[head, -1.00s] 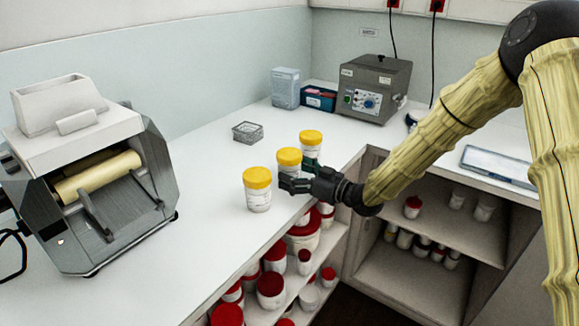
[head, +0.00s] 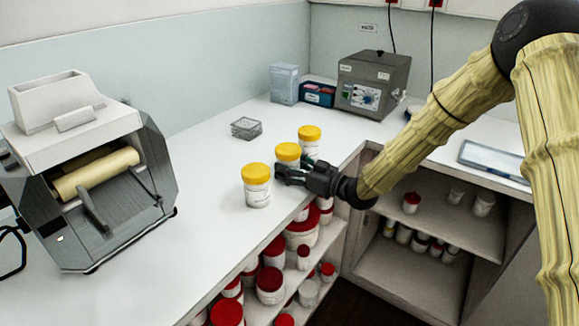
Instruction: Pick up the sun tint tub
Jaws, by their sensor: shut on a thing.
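Three white tubs with yellow lids stand in a row on the white counter in the head view: a near tub (head: 257,188), a middle tub (head: 287,154) and a far tub (head: 310,136). Their labels are too small to read, so I cannot tell which is the sun tint tub. My gripper (head: 288,172) reaches in from the right and is shut on the middle tub. Its dark fingers cover the lower part of that tub. The near and far tubs stand close on either side, upright.
A roller mill (head: 90,175) stands at the left of the counter (head: 215,240). A small wire rack (head: 246,128) and a grey control box (head: 372,83) are farther back. Shelves below hold several red-lidded jars (head: 270,283). The counter between mill and tubs is clear.

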